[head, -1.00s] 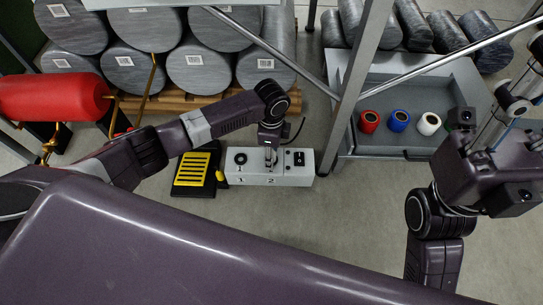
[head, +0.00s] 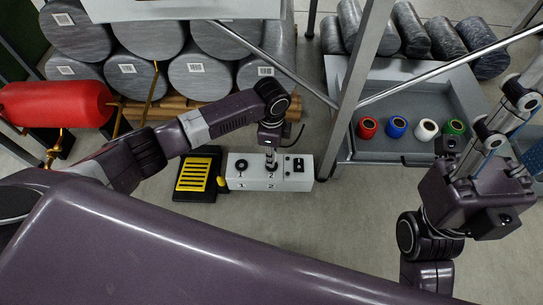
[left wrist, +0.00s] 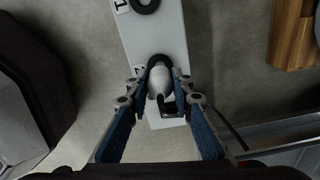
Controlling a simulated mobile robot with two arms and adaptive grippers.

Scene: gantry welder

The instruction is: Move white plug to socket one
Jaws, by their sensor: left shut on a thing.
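The grey-white socket box (head: 257,184) stands on the floor, with numbered positions on its top. Socket one (head: 240,164) is a dark round ring at the box's left and looks empty; it also shows at the top of the left wrist view (left wrist: 145,4). My left gripper (head: 270,160) is over position two. In the left wrist view, its blue-padded fingers (left wrist: 160,92) are shut on the white plug (left wrist: 159,82). The plug is at the dark ring of position two; I cannot tell how deep it sits. My right gripper (head: 520,92) is at the far right, away from the box.
A black and yellow pedal (head: 195,174) lies left of the box. A grey tray (head: 385,145) holds red (head: 367,127), blue (head: 396,127), white (head: 426,129) and green (head: 455,128) spools. A metal post (head: 352,95) rises right of the box. Open floor lies in front.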

